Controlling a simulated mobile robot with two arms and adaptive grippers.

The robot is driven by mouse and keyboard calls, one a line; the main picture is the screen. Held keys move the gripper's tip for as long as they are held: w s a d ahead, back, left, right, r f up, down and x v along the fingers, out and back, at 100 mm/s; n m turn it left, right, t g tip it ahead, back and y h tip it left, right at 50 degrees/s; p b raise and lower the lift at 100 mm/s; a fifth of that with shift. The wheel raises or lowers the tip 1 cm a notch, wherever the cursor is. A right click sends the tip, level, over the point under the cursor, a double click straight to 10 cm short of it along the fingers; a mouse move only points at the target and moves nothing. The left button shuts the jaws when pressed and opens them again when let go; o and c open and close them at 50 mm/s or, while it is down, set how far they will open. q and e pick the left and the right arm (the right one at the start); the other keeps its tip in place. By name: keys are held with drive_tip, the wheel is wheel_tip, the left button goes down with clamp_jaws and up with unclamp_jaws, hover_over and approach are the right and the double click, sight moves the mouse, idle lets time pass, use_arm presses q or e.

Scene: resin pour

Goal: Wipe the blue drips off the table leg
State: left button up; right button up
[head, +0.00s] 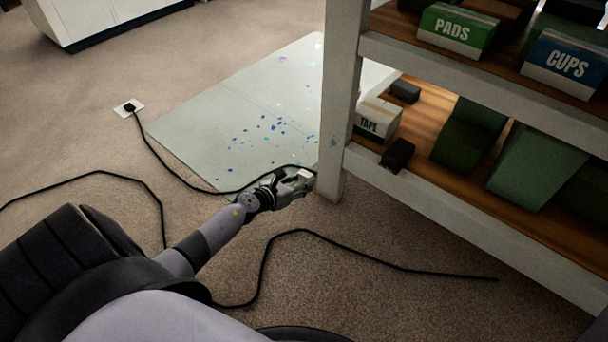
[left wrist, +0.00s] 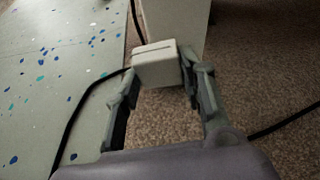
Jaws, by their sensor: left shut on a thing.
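The pale table leg (head: 338,100) stands at the near corner of the shelved table, its foot on the carpet. A faint bluish mark (head: 333,142) shows low on it; the rest of the drips I cannot make out. My left gripper (head: 303,183) is low at the leg's foot, on its left side. It is shut on a small pale block (left wrist: 155,64) with a groove across it. In the left wrist view the leg (left wrist: 178,28) rises just beyond the block; whether they touch I cannot tell. My right gripper is not in view.
A pale floor sheet (head: 220,130) with blue spots lies left of the leg. A black cable (head: 160,158) runs from a floor outlet (head: 128,107) towards my left gripper; more cable (head: 264,262) lies nearby. The shelves hold a TAPE box (head: 377,121) and other boxes.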

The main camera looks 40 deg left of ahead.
use_arm(q)
drive_tip(key=s, duration=0.3)
drive_tip(key=shift+a, duration=0.15)
idle(0.4)
